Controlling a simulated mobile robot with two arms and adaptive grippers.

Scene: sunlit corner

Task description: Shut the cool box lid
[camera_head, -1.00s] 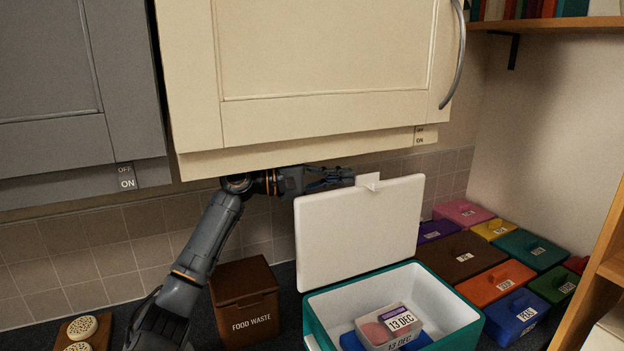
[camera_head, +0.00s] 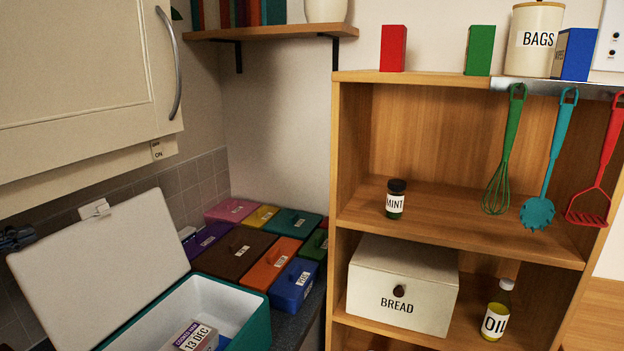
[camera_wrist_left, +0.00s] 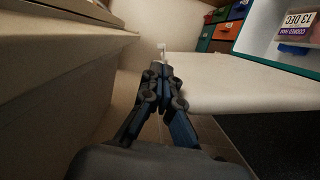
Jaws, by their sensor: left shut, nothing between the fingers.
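The cool box is a teal box (camera_head: 257,326) with a white inside, at the lower left in the head view. Its white lid (camera_head: 105,270) stands open, tilted back, with a small catch (camera_head: 95,208) on its top edge. My left gripper (camera_head: 33,236) is at the left picture edge, just behind the lid's top left corner, mostly cut off. In the left wrist view my left gripper (camera_wrist_left: 160,68) is shut and empty, beside the lid (camera_wrist_left: 235,85), with the catch (camera_wrist_left: 162,47) beyond its fingertips. Touching cannot be told. My right gripper is not in view.
A cream cupboard (camera_head: 80,70) hangs close above the lid. A labelled pack (camera_head: 195,336) lies in the cool box. Several coloured boxes (camera_head: 240,253) stand right behind it. A wooden shelf unit (camera_head: 460,215) stands at the right.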

